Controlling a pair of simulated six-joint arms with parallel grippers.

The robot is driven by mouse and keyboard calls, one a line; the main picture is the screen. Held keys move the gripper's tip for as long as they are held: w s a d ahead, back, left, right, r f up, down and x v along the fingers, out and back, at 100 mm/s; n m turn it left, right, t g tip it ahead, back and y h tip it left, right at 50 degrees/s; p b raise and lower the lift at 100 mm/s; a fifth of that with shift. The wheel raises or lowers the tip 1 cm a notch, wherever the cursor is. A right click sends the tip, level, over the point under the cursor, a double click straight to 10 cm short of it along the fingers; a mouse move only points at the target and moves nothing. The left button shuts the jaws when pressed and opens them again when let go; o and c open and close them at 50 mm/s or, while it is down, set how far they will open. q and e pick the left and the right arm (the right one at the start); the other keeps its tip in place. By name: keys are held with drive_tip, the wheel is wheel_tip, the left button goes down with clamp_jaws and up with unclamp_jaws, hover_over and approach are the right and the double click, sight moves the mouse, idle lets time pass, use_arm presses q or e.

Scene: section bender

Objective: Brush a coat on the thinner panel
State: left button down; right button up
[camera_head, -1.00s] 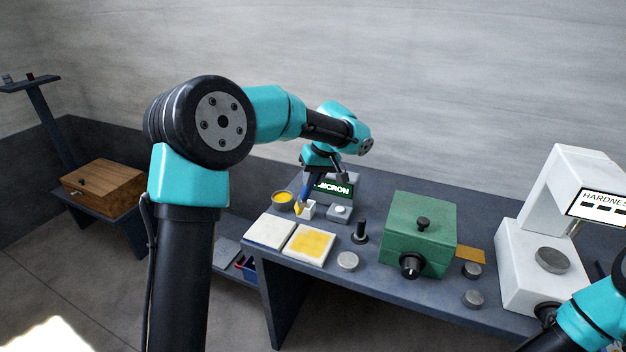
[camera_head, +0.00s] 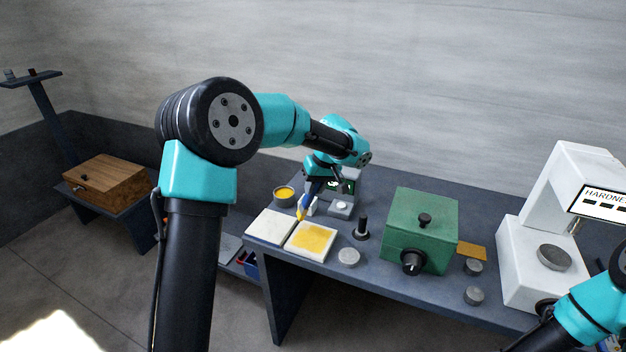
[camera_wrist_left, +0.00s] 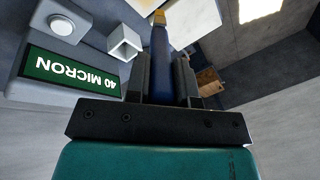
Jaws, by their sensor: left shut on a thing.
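My left gripper (camera_head: 316,181) is shut on a brush with a blue handle (camera_wrist_left: 160,62) and a yellow tip (camera_head: 300,214). The brush slants down, its tip close to the back edge of the yellow-coated panel (camera_head: 313,239); I cannot tell whether it touches. That panel has a white border around the yellow. A plain white panel (camera_head: 269,227) lies to its left. Which panel is thinner is not clear. A grey pot of yellow paint (camera_head: 284,195) stands behind the panels. My right gripper is out of view.
A gauge with a green display reading 40 MICRON (camera_wrist_left: 72,75) stands behind the brush, near a white square holder (camera_wrist_left: 125,43). Right of the panels are a round grey disc (camera_head: 349,257), a black post (camera_head: 362,228), a green box (camera_head: 420,232) and a white hardness tester (camera_head: 535,265).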

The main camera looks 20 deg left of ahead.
sight(314, 194)
use_arm(q)
wheel_tip(314, 194, down, 3)
drive_tip(key=shift+r, duration=0.15)
drive_tip(key=shift+d, duration=0.35)
drive_tip(key=shift+a, duration=0.4)
drive_tip(key=shift+r, duration=3.85)
